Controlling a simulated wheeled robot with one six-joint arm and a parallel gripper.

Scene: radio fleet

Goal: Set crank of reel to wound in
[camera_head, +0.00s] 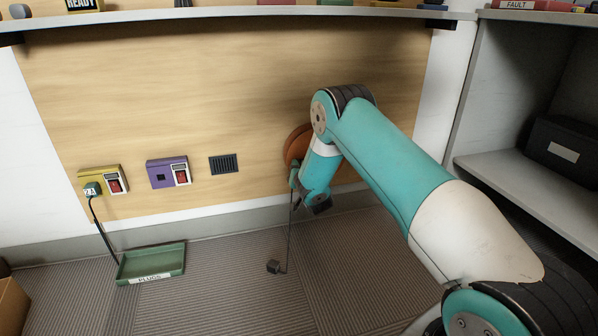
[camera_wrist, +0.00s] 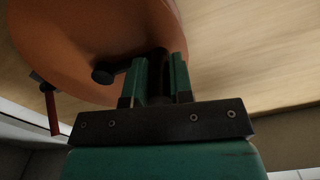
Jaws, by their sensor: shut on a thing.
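The reel (camera_head: 296,144) is an orange-brown disc on the wood wall panel, partly hidden behind my arm. In the wrist view the reel (camera_wrist: 85,40) fills the upper left. My gripper (camera_wrist: 160,72) is at the reel's lower edge, its two green fingers shut around a dark part that seems to be the crank. A dark round stub (camera_wrist: 105,73) sticks out just left of the fingers. In the head view my gripper (camera_head: 295,182) is small and mostly hidden by my wrist, so the crank's angle is not clear there.
A thin cord hangs below the reel to a small dark block (camera_head: 273,267). A red handle (camera_wrist: 52,110) shows left in the wrist view. Yellow (camera_head: 103,180) and purple (camera_head: 168,172) switch boxes are on the panel. A green tray (camera_head: 151,263) lies below. Shelving (camera_head: 515,172) stands right.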

